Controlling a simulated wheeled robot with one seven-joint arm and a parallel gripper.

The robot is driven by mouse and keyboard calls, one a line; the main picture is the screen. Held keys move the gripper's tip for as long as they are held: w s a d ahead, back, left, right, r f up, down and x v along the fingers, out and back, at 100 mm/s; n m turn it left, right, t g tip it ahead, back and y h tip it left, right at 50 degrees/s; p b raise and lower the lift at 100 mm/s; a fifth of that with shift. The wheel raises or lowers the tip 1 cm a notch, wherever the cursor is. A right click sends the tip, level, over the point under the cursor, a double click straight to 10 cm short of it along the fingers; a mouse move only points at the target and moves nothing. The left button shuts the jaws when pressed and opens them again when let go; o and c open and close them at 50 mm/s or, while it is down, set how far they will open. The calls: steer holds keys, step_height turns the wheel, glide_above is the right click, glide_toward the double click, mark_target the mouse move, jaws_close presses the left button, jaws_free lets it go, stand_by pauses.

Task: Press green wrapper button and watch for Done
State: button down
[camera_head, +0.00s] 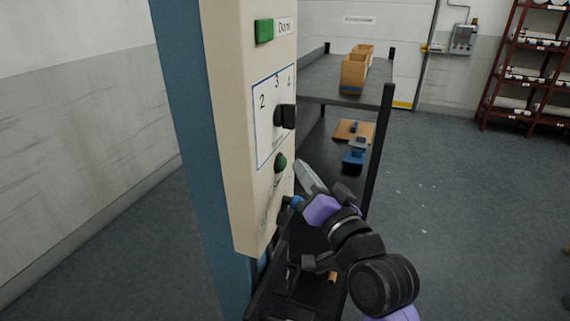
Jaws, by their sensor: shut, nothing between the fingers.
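A cream control panel (238,150) stands upright on a blue column, left of centre. Its round green button (281,162) sits low on the panel face, below a black dial knob (286,116) with numbers around it. A square green lamp (264,31) is at the top, beside a white label reading "Done" (285,27). My gripper (302,170) is shut and empty, its tip close to the right of the green button. I cannot tell whether it touches the panel.
A dark shelf cart (325,77) behind the panel carries cardboard boxes (354,72) on top and a blue bin (353,161) lower down. A red rack (497,75) stands at the far right. The grey floor (450,200) right of my arm is clear.

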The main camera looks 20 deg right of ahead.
steer(key=shift+w+a, duration=0.1)
steer(key=shift+a, duration=0.05)
steer(key=shift+w+a, duration=0.15)
steer(key=shift+a, duration=0.05)
